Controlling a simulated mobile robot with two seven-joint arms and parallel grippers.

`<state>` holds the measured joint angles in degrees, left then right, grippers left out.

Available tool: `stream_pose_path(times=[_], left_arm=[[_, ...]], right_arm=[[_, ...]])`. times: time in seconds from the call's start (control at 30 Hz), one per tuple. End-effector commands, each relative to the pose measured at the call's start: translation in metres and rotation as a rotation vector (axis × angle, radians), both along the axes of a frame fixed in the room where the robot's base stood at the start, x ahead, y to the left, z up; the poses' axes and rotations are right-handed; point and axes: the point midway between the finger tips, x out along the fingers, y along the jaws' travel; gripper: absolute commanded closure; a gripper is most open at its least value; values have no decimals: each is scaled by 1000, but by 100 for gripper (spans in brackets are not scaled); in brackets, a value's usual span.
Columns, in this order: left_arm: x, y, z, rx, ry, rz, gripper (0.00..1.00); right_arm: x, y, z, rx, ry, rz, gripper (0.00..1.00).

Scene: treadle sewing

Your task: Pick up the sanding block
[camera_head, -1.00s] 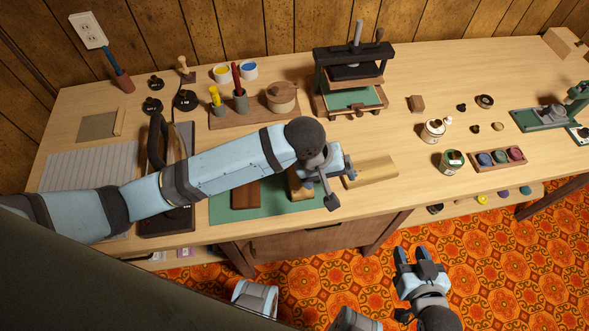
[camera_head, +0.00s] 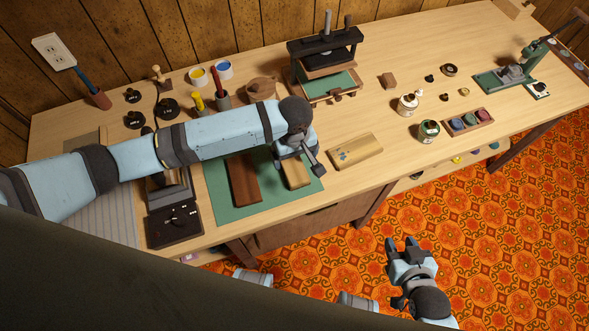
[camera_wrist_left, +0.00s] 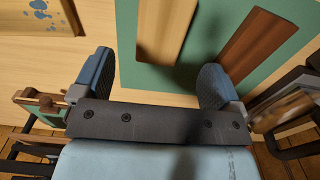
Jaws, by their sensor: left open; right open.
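A short tan-brown block (camera_head: 296,173) lies on the green mat (camera_head: 225,208); it looks like the sanding block, though I cannot be sure. My left gripper (camera_head: 298,154) is just above its far end, open. In the left wrist view, the block (camera_wrist_left: 164,30) shows ahead, between the open fingers (camera_wrist_left: 156,78) and not touched by them as far as I can see. A longer dark brown block (camera_head: 243,180) lies to its left on the mat. My right gripper (camera_head: 407,246) is open and empty, over the floor in front of the table.
A pale wooden block with blue marks (camera_head: 355,151) lies right of the mat. A small brown block (camera_head: 388,80) is farther back. A press (camera_head: 327,60) stands behind. A dark device (camera_head: 174,223) is left of the mat. The table's front edge is close.

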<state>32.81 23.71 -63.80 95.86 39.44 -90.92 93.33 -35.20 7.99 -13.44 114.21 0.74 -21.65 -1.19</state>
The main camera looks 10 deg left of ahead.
Motion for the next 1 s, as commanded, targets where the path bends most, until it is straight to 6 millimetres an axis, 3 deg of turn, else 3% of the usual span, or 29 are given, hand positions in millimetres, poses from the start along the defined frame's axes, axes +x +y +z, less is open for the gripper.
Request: stream_pose_path(times=[0.27,0.53,0.83,0.87,1.0], left_arm=[[1,1,-23,1,1,-1,8],[3,3,-61,0,0,-1,8],[3,3,-67,-1,-1,-1,8],[3,3,-67,-1,-1,-1,11],[3,3,-67,-1,-1,-1,43]], right_arm=[[0,0,0,1,0,-1,57],[0,1,-1,2,1,0,57],[0,1,-1,2,-1,0,57],[0,1,-1,2,-1,0,57],[0,1,-1,2,-1,0,57]])
